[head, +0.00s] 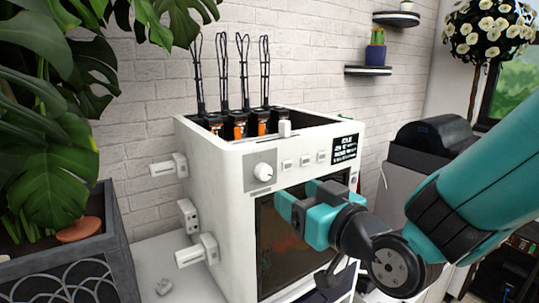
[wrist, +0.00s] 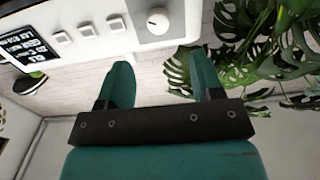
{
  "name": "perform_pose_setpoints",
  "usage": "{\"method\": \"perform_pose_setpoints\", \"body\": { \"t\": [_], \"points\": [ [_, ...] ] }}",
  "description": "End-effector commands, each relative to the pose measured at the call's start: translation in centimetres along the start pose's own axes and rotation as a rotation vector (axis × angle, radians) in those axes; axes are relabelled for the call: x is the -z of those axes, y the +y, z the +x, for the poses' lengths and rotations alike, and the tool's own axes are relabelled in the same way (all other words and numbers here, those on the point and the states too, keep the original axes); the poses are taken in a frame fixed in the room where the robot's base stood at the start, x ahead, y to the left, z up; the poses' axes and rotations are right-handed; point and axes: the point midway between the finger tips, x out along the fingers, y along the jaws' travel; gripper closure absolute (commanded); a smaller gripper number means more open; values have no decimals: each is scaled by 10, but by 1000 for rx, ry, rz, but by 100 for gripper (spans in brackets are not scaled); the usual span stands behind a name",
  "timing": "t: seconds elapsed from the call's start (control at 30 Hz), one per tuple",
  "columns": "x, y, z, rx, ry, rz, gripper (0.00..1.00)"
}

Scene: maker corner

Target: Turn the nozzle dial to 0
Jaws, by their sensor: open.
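The white nozzle dial (head: 264,170) sits on a grey plate at the upper left of the white machine's front (head: 228,200). The dial also shows at the top of the wrist view (wrist: 158,22). Any number it points to is too small to read. My teal gripper (head: 297,197) is open and empty, in front of the machine, below and right of the dial in the head view. In the wrist view its two fingers (wrist: 162,68) are spread apart, with the dial beyond their tips. It appears not to touch the dial.
Square buttons (head: 305,161) and a black display (head: 345,147) lie right of the dial. A dark window is below. White parts (head: 168,166) stick out of the machine's left side. A leafy plant in a dark planter (head: 62,272) stands at left.

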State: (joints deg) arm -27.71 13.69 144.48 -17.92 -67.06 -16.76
Motion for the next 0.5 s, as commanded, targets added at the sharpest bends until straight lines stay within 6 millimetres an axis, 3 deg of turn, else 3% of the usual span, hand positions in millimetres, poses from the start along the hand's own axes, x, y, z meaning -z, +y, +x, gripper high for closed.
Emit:
{"method": "perform_pose_setpoints", "body": {
  "t": [0.13, 0.5],
  "points": [
    [6, 4, 13, -15, -4, 6, 40],
    [7, 3, 76, -10, 0, 3, 40]
  ]
}}
